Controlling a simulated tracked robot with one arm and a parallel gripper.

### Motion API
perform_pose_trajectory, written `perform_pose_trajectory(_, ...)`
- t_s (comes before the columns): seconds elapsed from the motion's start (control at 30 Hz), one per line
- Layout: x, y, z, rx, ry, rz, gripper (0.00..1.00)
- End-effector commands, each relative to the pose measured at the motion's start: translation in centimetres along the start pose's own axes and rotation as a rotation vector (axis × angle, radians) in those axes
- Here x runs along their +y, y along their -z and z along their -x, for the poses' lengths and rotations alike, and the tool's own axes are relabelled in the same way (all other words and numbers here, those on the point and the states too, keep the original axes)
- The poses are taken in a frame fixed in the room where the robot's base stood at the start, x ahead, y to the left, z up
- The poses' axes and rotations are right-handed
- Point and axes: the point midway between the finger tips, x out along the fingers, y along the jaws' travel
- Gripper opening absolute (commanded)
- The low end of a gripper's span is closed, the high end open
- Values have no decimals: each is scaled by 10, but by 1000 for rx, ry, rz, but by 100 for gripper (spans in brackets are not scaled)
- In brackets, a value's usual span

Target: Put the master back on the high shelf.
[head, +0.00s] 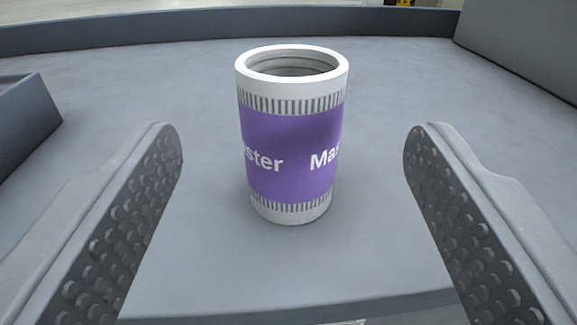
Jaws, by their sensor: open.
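The master (290,150) is a white, open-topped cylinder with a purple band lettered "Master" and ribbed strips above and below the band. It stands upright on a grey surface (400,75) in the middle of the head view. My gripper (292,165) is open, with one studded finger on each side of the view. The master stands between the lines of the two fingers, with a clear gap on both sides, and neither finger touches it. I cannot tell whether the grey surface is the high shelf.
A raised rim (180,27) runs along the back of the grey surface. A grey block or box edge (22,115) stands at the left, and a grey panel (525,45) rises at the back right. The near edge (300,308) lies below the master. The surface around the master is clear.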

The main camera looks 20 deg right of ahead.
Motion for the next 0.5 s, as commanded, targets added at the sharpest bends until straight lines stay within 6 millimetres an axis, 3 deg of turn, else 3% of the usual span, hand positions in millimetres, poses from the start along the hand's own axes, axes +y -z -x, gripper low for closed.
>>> perform_pose_trajectory(0.1,1,0,27,5,0,0,66)
perform_pose_trajectory(0.3,1,0,58,5,0,-1,66)
perform_pose_trajectory(0.5,0,1,67,3,0,0,66)
